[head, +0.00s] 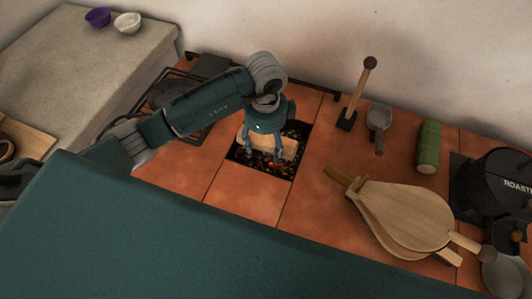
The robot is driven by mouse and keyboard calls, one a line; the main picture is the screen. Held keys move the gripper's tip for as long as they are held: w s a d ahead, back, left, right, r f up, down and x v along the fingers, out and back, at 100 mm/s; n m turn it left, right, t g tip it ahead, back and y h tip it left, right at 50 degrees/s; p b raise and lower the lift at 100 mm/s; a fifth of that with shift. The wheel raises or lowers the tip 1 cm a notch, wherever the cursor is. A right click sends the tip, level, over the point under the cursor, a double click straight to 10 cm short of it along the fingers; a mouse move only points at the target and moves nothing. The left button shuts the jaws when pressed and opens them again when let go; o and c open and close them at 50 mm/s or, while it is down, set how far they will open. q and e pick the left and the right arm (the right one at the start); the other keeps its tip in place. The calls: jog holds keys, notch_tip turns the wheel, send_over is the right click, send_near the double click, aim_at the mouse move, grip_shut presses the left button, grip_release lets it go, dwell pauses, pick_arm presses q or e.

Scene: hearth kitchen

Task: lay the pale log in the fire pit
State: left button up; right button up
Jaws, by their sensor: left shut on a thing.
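The pale log (287,148) is a short, light wooden piece in the head view. My left gripper (264,152) points down and is shut on it, with a finger to either side. The log is over or in the fire pit (283,172), a dark square opening in the terracotta tiles with glowing embers. I cannot tell whether the log touches the embers. Part of the log is hidden behind the fingers. My right gripper is not in view.
A black pot (500,180) is at the far right. Purple (98,17) and white (127,22) bowls sit on the stone counter.

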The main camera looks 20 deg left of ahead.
aim_at(266, 161)
pick_arm(q)
jog(key=shift+f, duration=0.85)
notch_tip(266, 161, down, 3)
jog(key=shift+f, duration=0.75)
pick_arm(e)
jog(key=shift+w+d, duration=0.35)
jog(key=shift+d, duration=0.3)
pick_arm(q)
jog(key=o, duration=1.4)
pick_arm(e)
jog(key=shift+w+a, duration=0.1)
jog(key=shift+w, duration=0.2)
